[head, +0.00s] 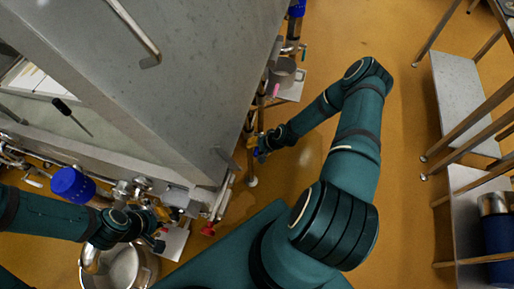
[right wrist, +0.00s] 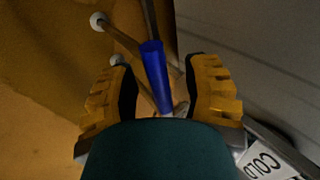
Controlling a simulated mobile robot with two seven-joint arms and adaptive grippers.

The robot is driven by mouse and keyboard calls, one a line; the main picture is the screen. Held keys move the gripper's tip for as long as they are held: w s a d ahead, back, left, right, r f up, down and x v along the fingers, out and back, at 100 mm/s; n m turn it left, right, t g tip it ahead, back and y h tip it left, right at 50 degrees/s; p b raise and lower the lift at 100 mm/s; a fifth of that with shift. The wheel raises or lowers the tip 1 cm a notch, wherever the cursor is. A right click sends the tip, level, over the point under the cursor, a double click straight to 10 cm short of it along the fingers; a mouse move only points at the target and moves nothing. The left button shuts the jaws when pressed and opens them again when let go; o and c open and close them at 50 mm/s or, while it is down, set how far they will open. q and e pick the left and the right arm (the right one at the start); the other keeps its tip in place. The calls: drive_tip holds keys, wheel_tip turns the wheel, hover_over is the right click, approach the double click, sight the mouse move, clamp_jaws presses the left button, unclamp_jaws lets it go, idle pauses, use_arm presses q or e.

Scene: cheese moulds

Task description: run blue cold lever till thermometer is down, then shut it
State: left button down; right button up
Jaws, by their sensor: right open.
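The blue cold lever (right wrist: 155,75) shows in the right wrist view, between the two yellow fingers of my right gripper (right wrist: 163,88). The fingers are open, with gaps visible on both sides of the lever. A "COLD" label (right wrist: 265,165) is at the lower right of that view. In the head view my right gripper (head: 262,148) is low beside the grey vat's (head: 190,75) right side, and the lever is too small to make out. My left gripper (head: 155,228) is by the vat's front pipework; its fingers are unclear. I cannot make out a thermometer reading.
A steel pot (head: 125,265) stands below my left gripper. A blue cylinder (head: 72,183) and a red handle (head: 208,229) are on the vat's front pipework. A small pot (head: 284,72) is beyond my right gripper. Metal shelving (head: 465,100) stands at right, with open floor between.

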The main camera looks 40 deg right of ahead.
drive_tip(key=v, duration=1.2)
idle(1.6)
drive_tip(key=s+a+f+m+t+y+p, duration=0.1)
drive_tip(key=s+a+f+m+y+p, duration=0.2)
drive_tip(key=a+m, duration=0.45)
drive_tip(key=s+a+f+m+y+p, duration=0.15)
drive_tip(key=s+a+m+y, duration=0.3)
drive_tip(key=m, duration=0.65)
drive_tip(key=w+d+f+m+t+h+p, duration=0.15)
drive_tip(key=d+m+t+h, duration=0.45)
drive_tip(key=m, duration=0.6)
drive_tip(key=d+f+m+t+h+p, duration=0.1)
drive_tip(key=f+m+t+h+p, duration=0.15)
drive_tip(key=m+h, duration=0.75)
drive_tip(key=w+d+f+m+y+b, duration=0.1)
drive_tip(key=w+m+y+b, duration=0.1)
drive_tip(key=w, duration=1.1)
drive_tip(key=shift+w+d+f+m+t+y, duration=0.25)
drive_tip(key=shift+w+f+m+t+y, duration=0.1)
drive_tip(key=shift+f+t+y, duration=0.1)
